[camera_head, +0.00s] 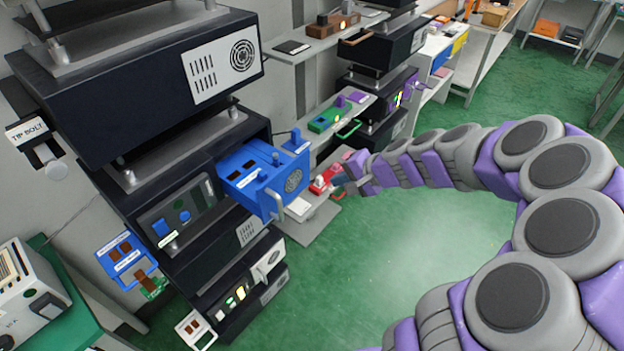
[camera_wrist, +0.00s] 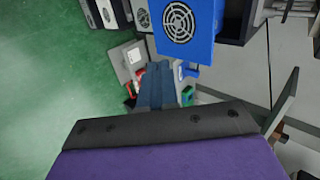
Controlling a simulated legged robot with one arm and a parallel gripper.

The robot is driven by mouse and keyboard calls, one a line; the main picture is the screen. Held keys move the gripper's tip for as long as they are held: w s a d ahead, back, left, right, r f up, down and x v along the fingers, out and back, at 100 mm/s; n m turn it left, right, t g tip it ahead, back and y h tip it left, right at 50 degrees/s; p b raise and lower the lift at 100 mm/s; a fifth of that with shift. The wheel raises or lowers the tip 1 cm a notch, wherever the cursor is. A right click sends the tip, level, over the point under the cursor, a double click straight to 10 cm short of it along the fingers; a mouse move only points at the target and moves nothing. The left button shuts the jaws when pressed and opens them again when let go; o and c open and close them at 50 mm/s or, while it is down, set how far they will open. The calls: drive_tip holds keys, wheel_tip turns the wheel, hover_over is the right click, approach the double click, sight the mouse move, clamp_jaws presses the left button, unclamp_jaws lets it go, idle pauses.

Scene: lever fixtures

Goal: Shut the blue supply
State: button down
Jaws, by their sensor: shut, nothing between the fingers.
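The blue supply (camera_head: 250,172) sticks out of the dark rack like a pulled-out drawer. It has knobs on top, a round fan grille and a pale handle on its front. In the wrist view its grille face (camera_wrist: 205,45) shows at the top, beyond the fingers. My gripper (camera_head: 343,187) is to the right of the supply's front, apart from it, and small in the head view. In the wrist view my gripper (camera_wrist: 158,68) shows its fingers shut together with nothing between them.
A red device (camera_head: 325,181) sits on a low shelf close to my gripper. A green device (camera_head: 328,119) is on the shelf above. The dark rack (camera_head: 125,110) stands left, with a blue panel (camera_head: 125,262) beside it. Green floor (camera_head: 400,270) is open below my arm.

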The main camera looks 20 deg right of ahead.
drive_tip(key=b+x, duration=0.1)
drive_tip(key=x, duration=0.3)
drive_tip(key=w+b+x, duration=0.1)
drive_tip(key=x, duration=0.3)
drive_tip(key=r+b+x, duration=0.1)
drive_tip(key=x, duration=0.3)
drive_tip(key=shift+w+d, duration=0.15)
drive_tip(key=shift+w, duration=0.2)
drive_tip(key=shift+w+a, duration=0.45)
drive_tip(key=shift+w, duration=0.05)
